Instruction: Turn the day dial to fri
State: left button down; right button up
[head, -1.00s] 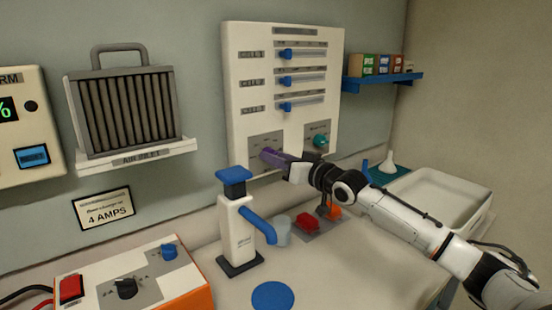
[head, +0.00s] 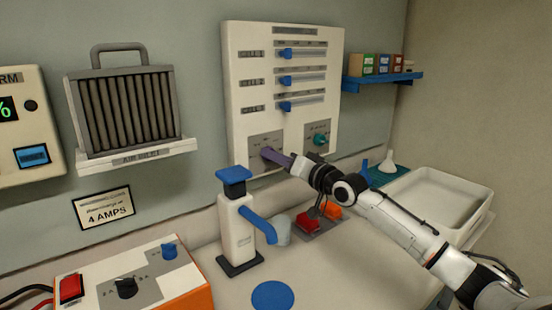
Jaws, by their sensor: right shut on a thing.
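The white wall panel (head: 235,120) carries two grey dial plates along its bottom. At the lower left plate (head: 258,139) is the purple day dial (head: 270,153), largely covered by my gripper. My right gripper (head: 281,158) reaches in from the right and is shut on this dial. The plate's lettering is too small to read, so I cannot tell which day the dial points to. A teal knob (head: 320,140) sits on the lower right plate, free of the gripper. My left gripper is not in view.
Three blue sliders (head: 286,81) sit above the dials. A white pump bottle with a blue top (head: 235,176) stands below left of the panel. Red (head: 308,222) and orange blocks lie under my right arm. A white tray (head: 470,215) stands at the right.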

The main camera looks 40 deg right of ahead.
jog(key=shift+r, duration=0.25)
jog(key=o, duration=1)
jog(key=shift+o, duration=0.3)
jog(key=shift+f, duration=0.15)
pick_arm(q)
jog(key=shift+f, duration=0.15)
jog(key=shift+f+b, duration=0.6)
jog(key=shift+b, duration=0.15)
pick_arm(e)
jog(key=s, duration=1)
jog(key=shift+a, duration=0.15)
jog(key=shift+s, duration=0.1)
